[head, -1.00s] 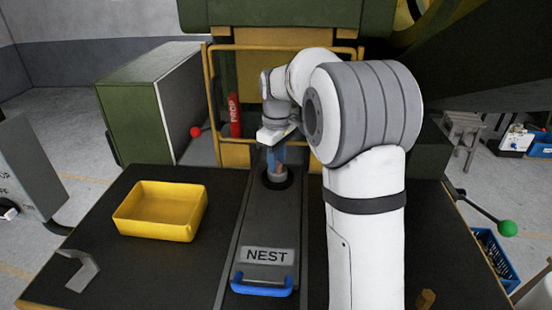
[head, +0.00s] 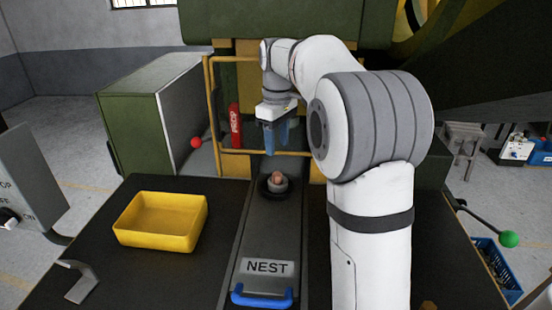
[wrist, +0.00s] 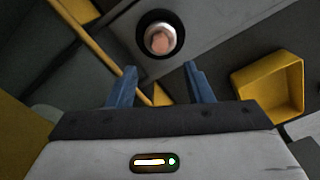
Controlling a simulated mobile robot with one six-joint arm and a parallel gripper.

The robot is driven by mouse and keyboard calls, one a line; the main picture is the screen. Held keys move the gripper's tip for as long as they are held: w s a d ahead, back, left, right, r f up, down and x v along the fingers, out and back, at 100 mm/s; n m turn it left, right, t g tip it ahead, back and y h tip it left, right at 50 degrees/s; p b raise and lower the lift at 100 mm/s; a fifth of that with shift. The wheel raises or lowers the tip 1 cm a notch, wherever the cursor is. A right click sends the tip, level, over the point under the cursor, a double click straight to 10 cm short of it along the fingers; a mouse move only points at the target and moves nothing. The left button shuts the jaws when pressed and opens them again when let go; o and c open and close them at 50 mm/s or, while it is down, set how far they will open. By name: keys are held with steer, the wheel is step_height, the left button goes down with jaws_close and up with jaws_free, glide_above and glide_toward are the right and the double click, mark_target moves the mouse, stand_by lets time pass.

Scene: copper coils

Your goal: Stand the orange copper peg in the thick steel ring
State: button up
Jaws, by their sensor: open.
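The orange copper peg (head: 277,177) stands in the thick steel ring (head: 277,187) on the grey slide marked NEST. Only its top shows above the ring. In the wrist view the peg (wrist: 160,39) appears end-on inside the ring (wrist: 150,50), with the ring all around it. My gripper (head: 275,150) is above and behind the ring, pointing down, apart from the peg. Its two blue fingers are spread with nothing between them, as the wrist view also shows (wrist: 157,78). How deep the peg sits is hidden by the ring.
A yellow tray (head: 128,238) stands empty on the dark table, left of the slide. A blue handle (head: 262,297) is at the slide's front. A yellow frame (head: 212,110) and the green machine rise behind. A grey bracket (head: 82,285) lies at the front left.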

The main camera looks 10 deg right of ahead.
steer(key=s+m+t, duration=0.1)
steer(key=s+m, duration=0.3)
steer(key=s, duration=1)
steer(key=s+f+m, duration=0.1)
steer(key=s+f, duration=0.2)
steer(key=s, duration=0.2)
steer(key=s+f+m+t, duration=0.1)
steer(key=s+f+m, duration=0.1)
steer(key=s, duration=0.3)
steer(key=s+f+m+t, duration=0.1)
steer(key=s+f, duration=0.3)
steer(key=shift+s+f+m, duration=0.2)
steer(key=shift+s+m, duration=0.1)
steer(key=shift+s, duration=0.1)
steer(key=shift+c, duration=0.3)
